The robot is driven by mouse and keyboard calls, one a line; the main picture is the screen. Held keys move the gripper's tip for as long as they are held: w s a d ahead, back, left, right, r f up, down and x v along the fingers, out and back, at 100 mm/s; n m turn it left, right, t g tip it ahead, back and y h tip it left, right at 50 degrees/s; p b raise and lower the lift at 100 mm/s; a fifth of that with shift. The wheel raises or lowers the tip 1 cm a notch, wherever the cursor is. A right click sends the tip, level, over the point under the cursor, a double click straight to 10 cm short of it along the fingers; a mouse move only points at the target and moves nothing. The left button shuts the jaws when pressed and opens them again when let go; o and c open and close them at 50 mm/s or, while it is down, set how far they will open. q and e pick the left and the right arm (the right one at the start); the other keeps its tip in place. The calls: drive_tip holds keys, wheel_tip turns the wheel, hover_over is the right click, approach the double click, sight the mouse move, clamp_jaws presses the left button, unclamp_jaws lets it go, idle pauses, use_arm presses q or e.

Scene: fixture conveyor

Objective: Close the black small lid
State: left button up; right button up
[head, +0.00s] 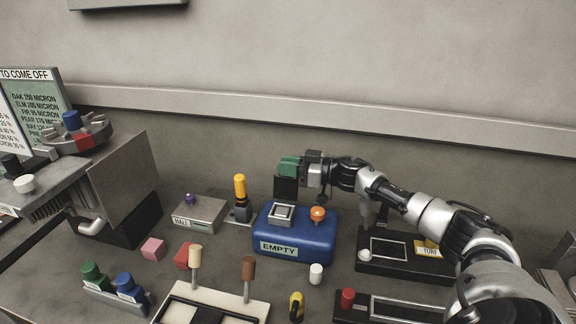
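A black small lid (286,188) stands about upright at the back of a square metal-framed opening (281,214) on top of a blue box labelled EMPTY (318,243). My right gripper (288,167), with green fingers, is at the lid's top edge and covers part of it. In this view it overlaps the lid; I cannot tell whether it touches or grips it, nor how far its fingers are apart. My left gripper is not in view.
An orange knob (318,213) sits on the blue box. Pegs, blocks and a white panel (240,305) fill the front.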

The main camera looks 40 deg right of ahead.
clamp_jaws()
drive_tip(key=shift+r, duration=0.1)
drive_tip(key=shift+s+a+r+n+p, duration=0.15)
drive_tip(key=shift+s+a+n+p, duration=0.2)
drive_tip(key=shift+n, duration=0.25)
drive_tip(key=shift+s+a+f+n+p, duration=0.3)
drive_tip(key=shift+s+a+n, duration=0.5)
drive_tip(key=shift+a+n, duration=0.3)
drive_tip(key=shift+s+a+f+n+p, duration=0.25)
drive_tip(key=shift+s+a+n, duration=0.6)
drive_tip(key=shift+n, duration=0.35)
drive_tip(key=shift+w, duration=0.1)
drive_tip(key=o, duration=0.6)
unclamp_jaws()
drive_tip(key=shift+f, duration=0.1)
drive_tip(key=shift+c, duration=0.2)
